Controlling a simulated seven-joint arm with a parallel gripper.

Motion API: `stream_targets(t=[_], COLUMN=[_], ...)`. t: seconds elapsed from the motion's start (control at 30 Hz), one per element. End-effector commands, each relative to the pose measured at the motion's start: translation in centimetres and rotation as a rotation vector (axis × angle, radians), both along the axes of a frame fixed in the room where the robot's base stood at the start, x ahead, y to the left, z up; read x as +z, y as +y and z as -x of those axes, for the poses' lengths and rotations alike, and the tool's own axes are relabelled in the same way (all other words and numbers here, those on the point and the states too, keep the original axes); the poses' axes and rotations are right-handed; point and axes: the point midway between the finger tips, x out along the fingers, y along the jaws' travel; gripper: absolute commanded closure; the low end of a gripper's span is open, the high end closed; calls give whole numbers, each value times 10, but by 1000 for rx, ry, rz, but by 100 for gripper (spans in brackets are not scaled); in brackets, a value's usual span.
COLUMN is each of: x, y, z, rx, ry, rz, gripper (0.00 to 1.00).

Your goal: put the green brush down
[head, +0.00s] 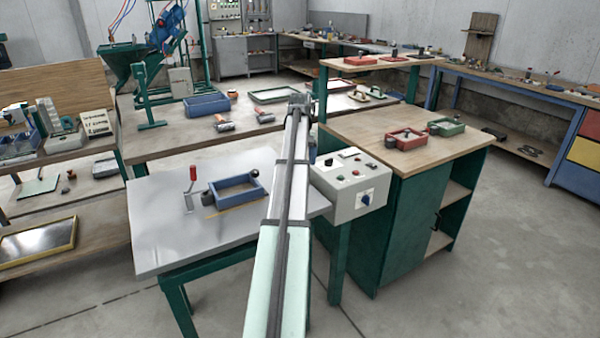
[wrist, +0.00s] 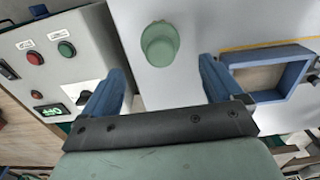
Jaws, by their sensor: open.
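The green brush (wrist: 160,43) shows in the wrist view as a round, pale green shape seen nearly end-on, over the light grey tabletop (wrist: 190,20). It looks upright, but I cannot tell its full shape. My gripper (wrist: 160,82) is open, with one blue finger on each side of the picture and nothing between them. The brush lies just beyond the fingertips, apart from both fingers. In the head view my arm covers this spot, so the brush does not show there. The grey metal table (head: 160,205) stands under my arm.
A blue frame (head: 236,190) lies on the metal table; it also shows right of the brush in the wrist view (wrist: 265,55). A red-handled clamp (head: 192,180) stands beside it. A control box (head: 350,190) is at the table's right edge. The table's front left is clear.

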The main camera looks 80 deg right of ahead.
Motion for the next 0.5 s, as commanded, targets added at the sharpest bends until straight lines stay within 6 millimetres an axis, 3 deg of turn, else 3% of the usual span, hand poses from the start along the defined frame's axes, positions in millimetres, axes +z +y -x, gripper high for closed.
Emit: stream_targets(t=[0.2, 0.5], x=[14, 15], y=[0, 0], z=[0, 0], rx=[0, 0], ry=[-1, 0], rz=[1, 0], gripper=[7, 7])
